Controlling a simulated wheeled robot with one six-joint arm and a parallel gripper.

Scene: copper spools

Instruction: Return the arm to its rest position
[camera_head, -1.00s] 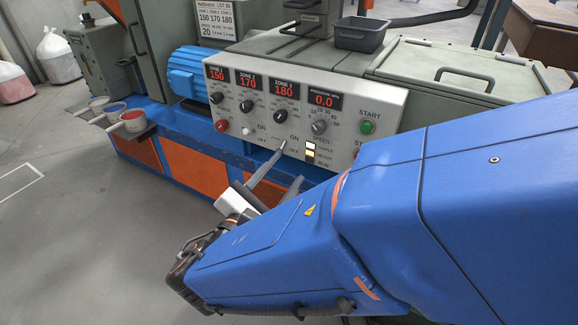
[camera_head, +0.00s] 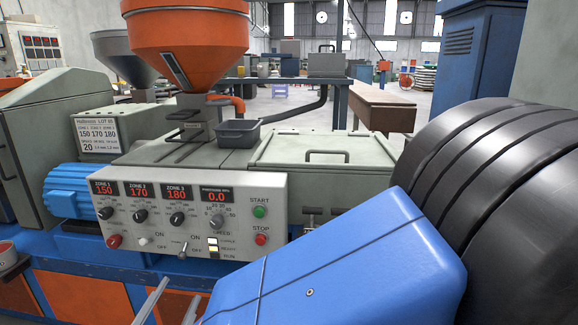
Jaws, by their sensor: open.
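My blue arm (camera_head: 345,265) fills the lower right of the head view. Only the two grey fingers of my gripper (camera_head: 171,304) show, at the bottom edge left of the arm. They stand apart with nothing seen between them; the rest of the gripper is hidden or out of frame. The fingers appear below the control panel (camera_head: 200,232), in front of the machine's blue and orange base. Whether they are near its surface, I cannot tell.
The panel has a green START button (camera_head: 260,212), a red STOP button (camera_head: 261,239), and displays reading 150, 170, 180 and 0.0. A blue motor (camera_head: 70,192) is at left.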

